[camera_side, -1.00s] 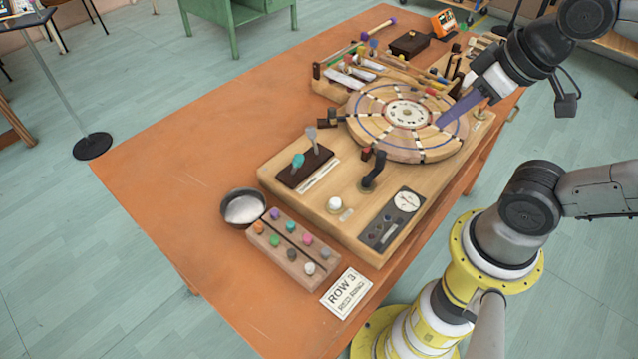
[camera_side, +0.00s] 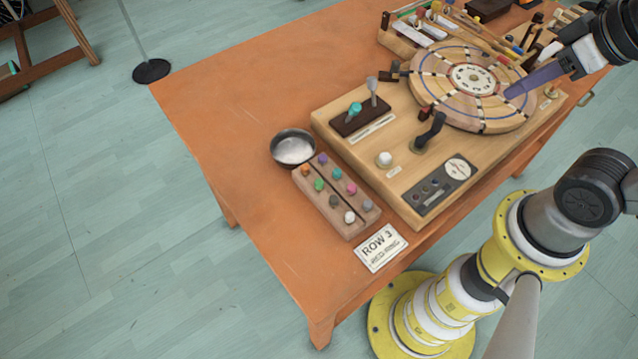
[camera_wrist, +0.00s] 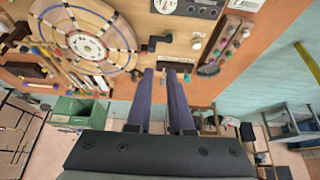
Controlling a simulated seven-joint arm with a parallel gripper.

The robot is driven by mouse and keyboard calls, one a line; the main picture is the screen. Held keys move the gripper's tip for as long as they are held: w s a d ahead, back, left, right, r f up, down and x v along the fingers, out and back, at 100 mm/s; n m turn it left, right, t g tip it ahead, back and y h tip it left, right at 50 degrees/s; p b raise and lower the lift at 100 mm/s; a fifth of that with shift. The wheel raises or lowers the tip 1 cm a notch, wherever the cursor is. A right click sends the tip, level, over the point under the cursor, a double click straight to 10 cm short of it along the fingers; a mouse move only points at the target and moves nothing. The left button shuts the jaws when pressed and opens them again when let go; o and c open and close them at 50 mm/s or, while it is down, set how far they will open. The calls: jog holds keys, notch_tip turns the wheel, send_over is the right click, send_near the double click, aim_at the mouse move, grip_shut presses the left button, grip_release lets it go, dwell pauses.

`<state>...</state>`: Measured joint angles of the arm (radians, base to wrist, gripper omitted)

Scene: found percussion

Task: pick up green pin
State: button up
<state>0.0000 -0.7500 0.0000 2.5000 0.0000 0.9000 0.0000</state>
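The green pin (camera_side: 319,184) is a small peg standing in the wooden pin block (camera_side: 330,213), in its left row between an orange pin and a grey pin. My gripper (camera_side: 507,95) has long purple fingers and appears over the right side of the round wooden disc in the side view, well away from the pin. In the wrist view its fingers (camera_wrist: 160,72) are apart with nothing between them.
A dark round bowl (camera_side: 293,148) stands beside the block's far end. The wooden board (camera_side: 400,160) with levers and a dial panel lies between the block and the round disc (camera_side: 450,85). The table's left part is bare.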

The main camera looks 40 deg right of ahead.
jog(key=o, duration=0.5)
jog(key=w+a+r+m, duration=0.1)
jog(key=w+r+m, duration=0.4)
jog(key=m, duration=0.7)
jog(key=m+g, duration=0.6)
jog(key=m, duration=0.2)
send_over(319, 182)
notch_tip(319, 182, down, 22)
jog(key=shift+w+a+r, duration=0.1)
jog(key=shift+a, duration=0.05)
jog(key=shift+f, duration=2.75)
